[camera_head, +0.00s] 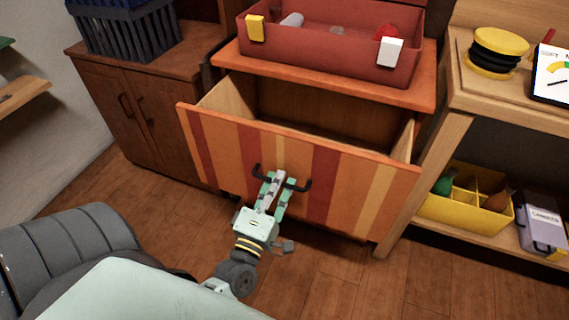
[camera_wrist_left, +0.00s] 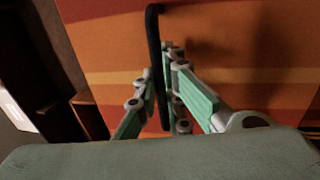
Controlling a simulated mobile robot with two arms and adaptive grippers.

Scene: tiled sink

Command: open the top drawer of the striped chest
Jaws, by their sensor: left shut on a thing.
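The striped chest (camera_head: 427,92) has an orange top and stands in the middle of the head view. Its top drawer (camera_head: 345,180), striped in orange, red and yellow, is pulled well out, and its bare wooden inside shows empty where visible. A dark bar handle (camera_head: 300,187) is on the drawer front. My left gripper (camera_head: 273,183) is shut on the handle. In the left wrist view the handle (camera_wrist_left: 153,50) runs between the fingers of the left gripper (camera_wrist_left: 164,88), in front of the striped panel. My right gripper is not in view.
A red bin (camera_head: 330,65) with small items stands on the chest. A brown cabinet (camera_head: 120,110) is at left. A wooden shelf unit (camera_head: 455,125) stands close on the right, with a yellow divided box (camera_head: 450,213) low down. Wooden floor lies before the drawer.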

